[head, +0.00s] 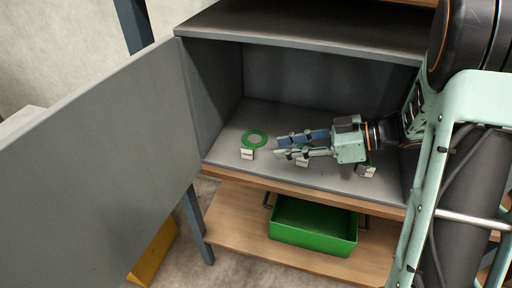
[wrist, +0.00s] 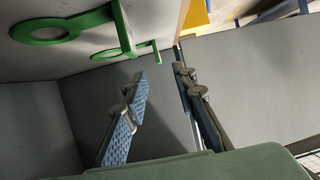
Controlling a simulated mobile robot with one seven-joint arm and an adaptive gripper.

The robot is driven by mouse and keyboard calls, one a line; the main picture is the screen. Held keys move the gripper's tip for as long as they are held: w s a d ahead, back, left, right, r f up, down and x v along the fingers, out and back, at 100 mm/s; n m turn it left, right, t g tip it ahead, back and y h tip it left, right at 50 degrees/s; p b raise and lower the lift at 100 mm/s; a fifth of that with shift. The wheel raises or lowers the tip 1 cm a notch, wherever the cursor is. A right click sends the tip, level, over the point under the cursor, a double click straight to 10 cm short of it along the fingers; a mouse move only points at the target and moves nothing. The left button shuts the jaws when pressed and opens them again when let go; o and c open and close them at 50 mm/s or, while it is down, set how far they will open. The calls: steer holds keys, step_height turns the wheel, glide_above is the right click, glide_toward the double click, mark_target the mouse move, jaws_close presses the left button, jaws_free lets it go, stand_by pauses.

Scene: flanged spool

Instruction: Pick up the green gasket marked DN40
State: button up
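A green ring-shaped gasket (head: 245,137) lies on the grey cabinet floor, with a pale tag (head: 247,154) at its front. My gripper (head: 279,148) is to its right, apart from it, fingers pointing left. The gripper is open and empty; a gap shows between its fingertips in the wrist view (wrist: 160,73). A second pale tag (head: 302,161) shows below the fingers, its green part mostly hidden by them. A third tag (head: 366,171) lies under my wrist. The wrist view shows a green ring (wrist: 95,17) and other green parts (wrist: 125,35). I cannot read DN40 on any.
The cabinet's grey door (head: 95,165) stands open at the left. Cabinet walls and a top panel (head: 310,30) enclose the space around my gripper. A green bin (head: 312,238) stands on the wooden shelf (head: 235,235) below. Cabinet floor behind the gripper is clear.

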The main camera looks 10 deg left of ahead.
mark_target(249, 150)
steer(key=b+x, duration=0.1)
steer(key=x, duration=0.4)
steer(key=shift+a+f, duration=0.1)
steer(key=shift+a, duration=0.15)
steer(key=b+x, duration=0.2)
steer(key=x, duration=0.3)
steer(key=shift+w, duration=0.2)
jaws_close()
